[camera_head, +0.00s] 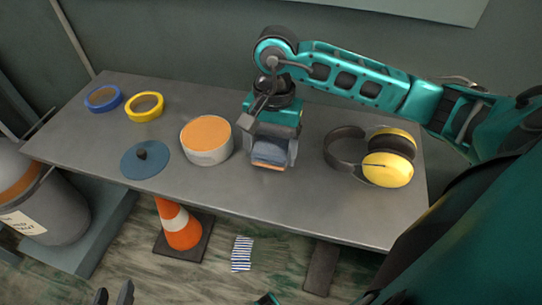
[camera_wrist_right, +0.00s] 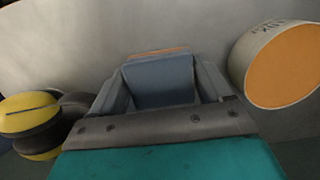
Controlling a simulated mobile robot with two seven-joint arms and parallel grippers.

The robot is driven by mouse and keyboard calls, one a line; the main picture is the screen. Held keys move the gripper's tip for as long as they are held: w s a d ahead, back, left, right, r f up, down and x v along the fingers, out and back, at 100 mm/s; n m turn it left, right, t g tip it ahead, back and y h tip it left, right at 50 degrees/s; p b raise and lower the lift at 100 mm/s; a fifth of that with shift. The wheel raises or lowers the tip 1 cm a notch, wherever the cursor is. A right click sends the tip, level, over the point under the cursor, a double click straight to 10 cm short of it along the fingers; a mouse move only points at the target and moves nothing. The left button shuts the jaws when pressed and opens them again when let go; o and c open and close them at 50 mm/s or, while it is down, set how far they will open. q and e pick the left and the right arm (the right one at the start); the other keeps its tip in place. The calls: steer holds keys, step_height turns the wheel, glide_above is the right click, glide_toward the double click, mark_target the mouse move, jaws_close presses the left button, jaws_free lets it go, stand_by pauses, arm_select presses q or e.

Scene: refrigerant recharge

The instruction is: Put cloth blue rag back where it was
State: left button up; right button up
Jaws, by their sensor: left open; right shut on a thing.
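The blue rag (camera_head: 270,152) is a small blue-grey folded bundle between the fingers of my right gripper (camera_head: 272,160), over the middle of the grey table. In the right wrist view the rag (camera_wrist_right: 160,82) fills the space between both fingers, with a thin orange-brown edge (camera_wrist_right: 158,52) beyond it. I cannot tell whether the rag touches the tabletop. My left gripper (camera_head: 113,296) shows only its two fingertips at the bottom edge of the head view, apart and empty, below the table.
An orange-topped can (camera_head: 207,140) stands left of the right gripper, and yellow earmuffs (camera_head: 388,169) lie right. A cone (camera_head: 178,222) and striped cloth (camera_head: 242,253) are on the floor.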

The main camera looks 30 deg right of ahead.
mark_target(271, 159)
step_height(271, 159, down, 3)
steer(key=shift+f, duration=0.15)
arm_select(q)
steer(key=shift+s+f, duration=0.2)
steer(key=shift+f, duration=0.3)
steer(key=shift+f, duration=0.1)
arm_select(e)
steer(key=shift+f+b, duration=0.2)
steer(key=shift+b, duration=0.25)
steer(key=o, duration=0.9)
steer(key=shift+r, duration=0.1)
steer(key=shift+o, duration=0.2)
